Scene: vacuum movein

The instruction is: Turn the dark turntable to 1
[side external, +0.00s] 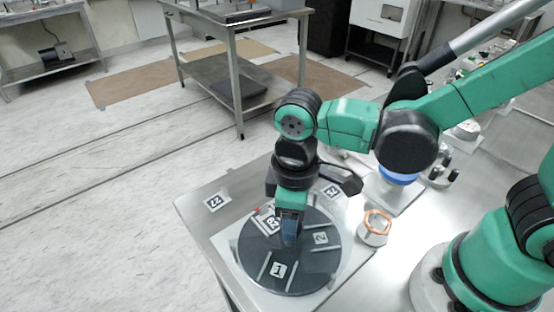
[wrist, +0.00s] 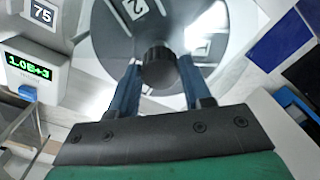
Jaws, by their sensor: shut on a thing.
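The dark turntable (side external: 262,252) is a round disc on a pale plate at the table's front. It carries white labels: a 1 (side external: 278,270) near the front and a 2 (side external: 320,238) at the right. In the wrist view the disc (wrist: 108,45) fills the upper middle, with the 2 label (wrist: 133,8) at the top. A dark round knob (wrist: 158,68) stands at its centre. My gripper (side external: 290,241) points down over the disc, its blue fingers on either side of the knob, shut on it. In the side view the fingers hide the knob.
A white container with an orange rim (side external: 375,229) stands close to the disc's right. A box with a green display (wrist: 28,66) shows in the wrist view. A tag marked 27 (side external: 217,202) lies on the table left of the disc, where the surface is clear.

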